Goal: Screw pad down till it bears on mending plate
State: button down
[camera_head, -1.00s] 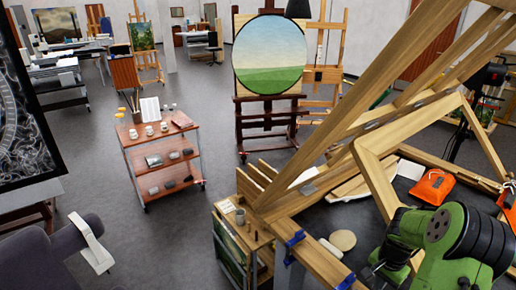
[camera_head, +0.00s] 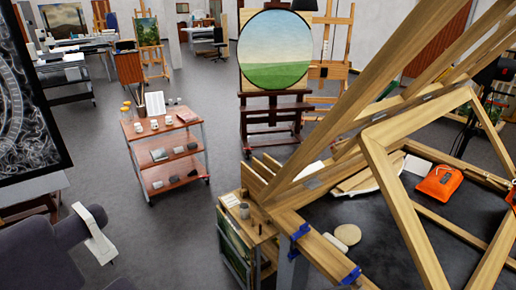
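A large light-wood frame (camera_head: 318,247) lies on the dark work table at the right, with slanting wooden bars rising above it. Two blue clamps grip its near-left rail, one at the corner (camera_head: 300,232) and one nearer the front (camera_head: 351,276). A small grey metal plate (camera_head: 314,183) is on the wood near the left corner; it may be the mending plate. The screw pad cannot be made out. My gripper is not in view.
A round cream disc (camera_head: 347,234) and an orange bag (camera_head: 439,183) lie on the table (camera_head: 392,243). A wooden cart (camera_head: 161,150) with jars stands left of an easel holding a round landscape painting (camera_head: 275,50). Grey floor between them is clear.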

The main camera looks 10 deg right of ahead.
aim_at(353, 273)
jog(key=z, duration=1)
